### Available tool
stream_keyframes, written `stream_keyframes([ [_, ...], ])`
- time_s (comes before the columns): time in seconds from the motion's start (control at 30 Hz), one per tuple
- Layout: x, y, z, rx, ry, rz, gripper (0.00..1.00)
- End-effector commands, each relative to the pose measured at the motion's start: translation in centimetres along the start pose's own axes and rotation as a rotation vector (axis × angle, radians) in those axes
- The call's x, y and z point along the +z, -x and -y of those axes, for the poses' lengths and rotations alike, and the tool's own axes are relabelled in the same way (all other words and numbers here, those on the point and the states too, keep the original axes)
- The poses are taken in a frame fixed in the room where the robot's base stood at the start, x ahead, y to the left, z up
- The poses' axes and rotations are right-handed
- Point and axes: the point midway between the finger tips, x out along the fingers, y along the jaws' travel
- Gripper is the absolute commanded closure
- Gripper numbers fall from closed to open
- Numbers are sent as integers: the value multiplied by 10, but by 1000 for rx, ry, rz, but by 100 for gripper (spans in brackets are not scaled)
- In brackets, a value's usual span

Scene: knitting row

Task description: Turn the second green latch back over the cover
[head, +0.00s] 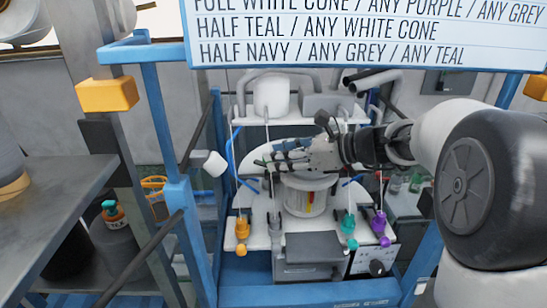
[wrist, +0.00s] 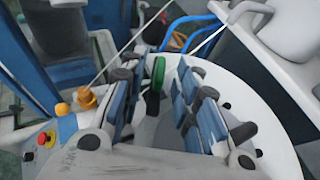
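In the wrist view a green latch (wrist: 158,72) stands up between the two blue-padded fingers of my gripper (wrist: 157,85). The fingers are apart, with the latch nearer the left finger and no clear grip on it. In the head view my gripper (head: 275,160) reaches leftward over the white round top of the knitting machine (head: 258,200), just above the clear cylinder (head: 306,197). The fingers hide most of the cover area. I cannot tell any other green latch apart with certainty.
Orange (head: 242,228), teal (head: 348,222) and purple (head: 379,222) yarn feeders stand along the machine's front. A grey box (head: 308,250) sits at front centre. Blue frame posts (head: 178,200) flank the machine. Thin yarn strands and a red button (wrist: 42,138) are near my gripper.

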Motion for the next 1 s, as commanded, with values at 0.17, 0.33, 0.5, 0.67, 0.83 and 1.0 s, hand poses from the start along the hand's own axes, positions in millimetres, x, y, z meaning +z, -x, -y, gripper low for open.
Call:
stream_keyframes([
  [0.17,0,-19,0,1,1,1,71],
  [0.33,0,-23,0,-1,1,0,71],
  [0.5,0,-23,0,-1,1,0,71],
  [0.67,0,-22,0,-1,1,0,80],
  [0.83,0,-22,0,-1,1,0,92],
  [1.0,0,-22,0,-1,1,0,100],
])
